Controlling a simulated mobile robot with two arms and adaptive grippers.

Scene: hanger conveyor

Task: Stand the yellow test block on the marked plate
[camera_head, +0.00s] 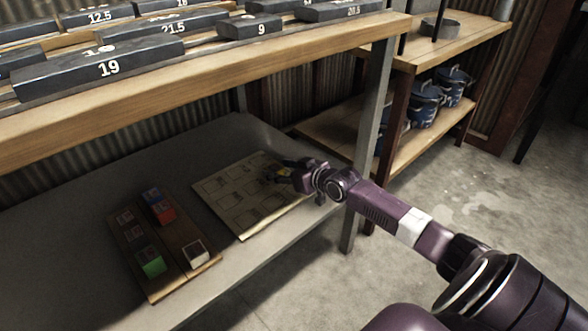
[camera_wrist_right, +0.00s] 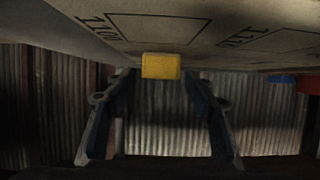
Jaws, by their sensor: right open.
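The yellow test block (camera_wrist_right: 161,66) rests on the pale marked plate (camera_head: 228,213), beside an outlined square in the right wrist view, where the plate (camera_wrist_right: 210,52) appears inverted across the top. My right gripper (camera_head: 275,172) is low over the plate's far right part. In the right wrist view its two fingers (camera_wrist_right: 161,100) are spread wide, with the block centred between them just beyond the tips and a gap on each side. In the head view the gripper mostly hides the block. My left gripper is not in view.
A wooden board (camera_head: 165,270) with blue, red (camera_head: 164,212), green (camera_head: 152,263) and white-topped (camera_head: 195,253) blocks lies left of the plate on the grey lower shelf (camera_head: 90,190). The wooden upper shelf (camera_head: 230,80) with numbered dark blocks overhangs it. A table leg (camera_head: 368,140) stands close to my right arm.

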